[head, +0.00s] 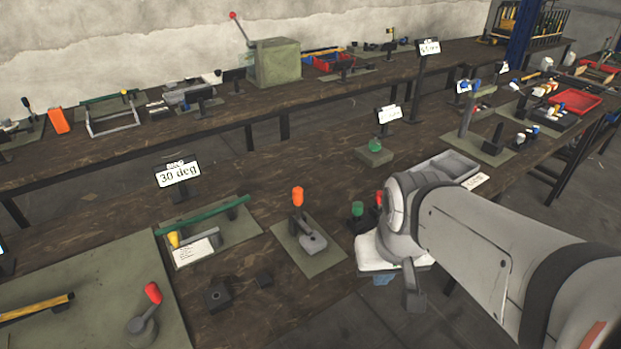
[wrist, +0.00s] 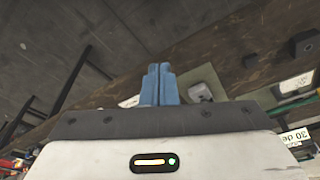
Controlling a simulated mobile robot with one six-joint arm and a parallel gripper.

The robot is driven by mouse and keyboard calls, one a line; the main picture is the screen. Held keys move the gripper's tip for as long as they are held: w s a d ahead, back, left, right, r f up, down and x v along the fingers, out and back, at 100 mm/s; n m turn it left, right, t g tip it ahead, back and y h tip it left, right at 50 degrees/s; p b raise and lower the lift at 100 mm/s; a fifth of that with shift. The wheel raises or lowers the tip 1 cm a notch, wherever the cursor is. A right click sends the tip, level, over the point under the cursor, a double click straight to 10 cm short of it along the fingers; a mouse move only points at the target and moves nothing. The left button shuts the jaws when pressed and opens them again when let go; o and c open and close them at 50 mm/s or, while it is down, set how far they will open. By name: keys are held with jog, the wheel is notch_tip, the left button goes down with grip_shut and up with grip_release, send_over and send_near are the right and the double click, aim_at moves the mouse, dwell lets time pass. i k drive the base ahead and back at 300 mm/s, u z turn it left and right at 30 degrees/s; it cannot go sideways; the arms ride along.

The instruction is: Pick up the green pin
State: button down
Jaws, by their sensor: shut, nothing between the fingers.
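Two small green things could be the green pin, and I cannot tell which. One green-topped piece (head: 357,209) stands in a dark holder just left of my arm's wrist. A green rounded piece (head: 375,145) sits on a square grey-green block (head: 374,156) farther back. My gripper (head: 383,280) hangs low at the front edge of the bench, below and in front of the nearer green piece, partly hidden by my arm. In the wrist view my gripper's blue fingers (wrist: 160,68) are together with nothing between them. No green pin is clearly visible there.
A red-topped piece (head: 379,198) stands beside the nearer green one, partly hidden by my arm. An orange-handled lever fixture (head: 298,198) stands left of it. A grey tray (head: 446,166) and a "30 deg" sign (head: 178,174) are on the same bench.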

aim_at(358, 207)
jog(key=u, duration=3)
jog(key=k, duration=1.55)
jog(key=z, duration=1.4)
jog(key=i, duration=0.9)
jog(key=z, duration=0.05)
